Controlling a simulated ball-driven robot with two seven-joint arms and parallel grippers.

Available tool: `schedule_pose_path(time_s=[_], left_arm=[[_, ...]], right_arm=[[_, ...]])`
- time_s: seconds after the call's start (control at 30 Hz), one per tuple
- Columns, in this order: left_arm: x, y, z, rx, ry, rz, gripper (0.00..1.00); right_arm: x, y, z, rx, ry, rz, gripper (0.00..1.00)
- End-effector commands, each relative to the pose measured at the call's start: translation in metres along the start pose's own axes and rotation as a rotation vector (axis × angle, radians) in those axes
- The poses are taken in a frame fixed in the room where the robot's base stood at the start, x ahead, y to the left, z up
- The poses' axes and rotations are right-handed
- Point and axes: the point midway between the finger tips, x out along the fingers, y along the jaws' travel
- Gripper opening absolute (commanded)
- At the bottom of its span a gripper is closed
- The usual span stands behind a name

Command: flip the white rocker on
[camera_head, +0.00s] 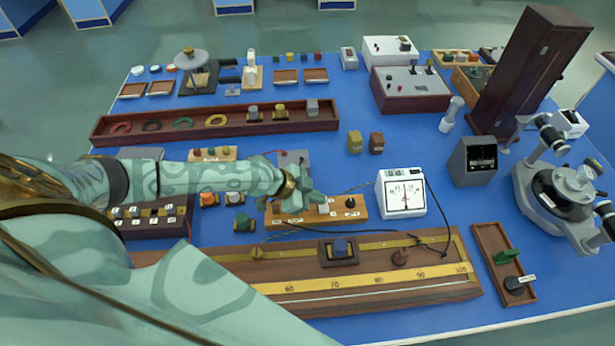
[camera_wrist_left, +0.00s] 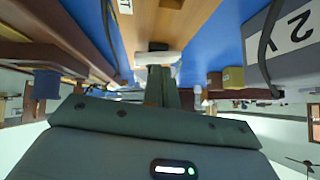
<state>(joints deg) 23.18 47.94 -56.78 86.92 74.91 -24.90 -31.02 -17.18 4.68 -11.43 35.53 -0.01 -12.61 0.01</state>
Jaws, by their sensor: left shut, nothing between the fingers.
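My left gripper (camera_head: 318,198) reaches over a small wooden board (camera_head: 359,213) in the middle of the bench. It is shut and empty. In the left wrist view the closed fingers (camera_wrist_left: 160,80) point at a white rocker (camera_wrist_left: 158,57) on the board. The fingertips are right at the rocker; I cannot tell whether they touch it. A black knob (camera_head: 351,203) stands on the board to the right of the hand. My right gripper is not in view.
A white meter (camera_head: 403,190) with dark leads stands right of the board. A long scaled wooden bench (camera_head: 365,282) lies in front. A grey box marked 2 V (camera_wrist_left: 285,45) is close beside the hand. Several coloured terminals stand to the left. A microscope (camera_head: 565,195) is at far right.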

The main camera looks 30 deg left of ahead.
Motion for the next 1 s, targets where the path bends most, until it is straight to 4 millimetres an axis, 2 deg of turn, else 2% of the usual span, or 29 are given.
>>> schedule_pose_path(time_s=[0.17,0.5,0.63,0.8,1.0], left_arm=[[-0.023,-0.001,-0.001,0.002,-0.001,-0.002,0.0],[-0.105,-0.001,0.001,0.003,-0.005,0.0,0.0],[-0.131,0.0,0.001,0.002,-0.004,0.0,0.0],[-0.153,0.0,0.001,0.0,-0.002,0.001,0.0],[-0.161,0.0,0.0,0.0,-0.001,0.002,0.0]], right_arm=[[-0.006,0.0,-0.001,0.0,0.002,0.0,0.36],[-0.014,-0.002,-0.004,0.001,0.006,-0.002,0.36],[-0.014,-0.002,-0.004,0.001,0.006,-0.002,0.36],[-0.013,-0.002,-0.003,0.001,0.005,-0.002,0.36],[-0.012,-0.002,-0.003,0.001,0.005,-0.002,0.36]])
